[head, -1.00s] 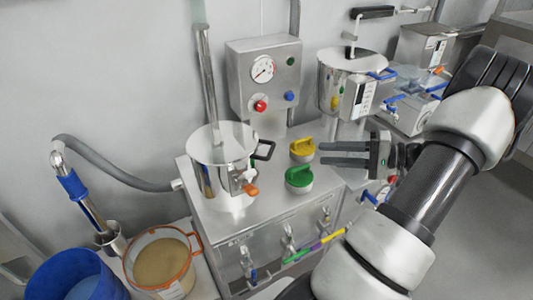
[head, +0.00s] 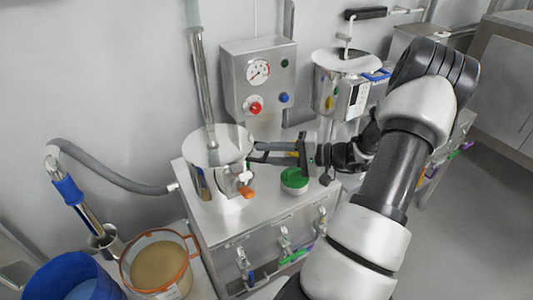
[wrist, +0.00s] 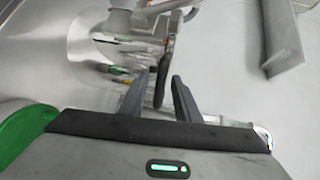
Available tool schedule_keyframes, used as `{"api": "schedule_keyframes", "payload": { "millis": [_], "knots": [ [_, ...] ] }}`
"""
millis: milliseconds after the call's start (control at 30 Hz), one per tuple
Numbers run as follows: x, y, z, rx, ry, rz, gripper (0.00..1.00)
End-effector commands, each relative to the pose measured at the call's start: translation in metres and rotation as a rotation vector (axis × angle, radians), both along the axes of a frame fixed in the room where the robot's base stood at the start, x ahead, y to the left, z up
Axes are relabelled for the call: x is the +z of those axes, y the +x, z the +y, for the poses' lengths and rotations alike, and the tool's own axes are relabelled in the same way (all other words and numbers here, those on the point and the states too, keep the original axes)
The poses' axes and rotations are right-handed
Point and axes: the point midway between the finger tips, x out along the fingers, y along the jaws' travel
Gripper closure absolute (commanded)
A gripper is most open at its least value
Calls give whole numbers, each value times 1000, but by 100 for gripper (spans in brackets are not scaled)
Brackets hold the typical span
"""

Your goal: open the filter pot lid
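The steel pot (head: 208,182), which I take as the filter pot, stands on the left of the steel cabinet. Its flat lid (head: 215,143) looks closed. My gripper (head: 254,154) is at the pot's right side, level with the lid edge, its fingers pointing left. In the wrist view my gripper (wrist: 158,92) is open, with the lid's black handle (wrist: 162,78) standing between the two fingers. A gap shows on each side of the handle. In the head view the fingers mostly hide the handle.
A gauge panel (head: 258,77) stands behind. Another steel pot (head: 328,88) is at back right. An orange-rimmed bucket (head: 160,264) is at front left.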

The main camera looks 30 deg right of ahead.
Motion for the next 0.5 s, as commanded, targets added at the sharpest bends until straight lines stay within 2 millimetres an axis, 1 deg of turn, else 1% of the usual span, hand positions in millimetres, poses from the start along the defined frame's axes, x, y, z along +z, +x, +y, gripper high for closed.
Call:
{"api": "schedule_keyframes", "payload": {
  "millis": [100, 333, 467, 500],
  "knots": [
    [-1, 3, 3, 0, 1, 1, 71],
    [-1, 3, 3, 0, 1, 1, 71],
    [-1, 3, 3, 0, 1, 1, 92],
    [-1, 3, 3, 0, 0, 0, 99]
  ]
}}
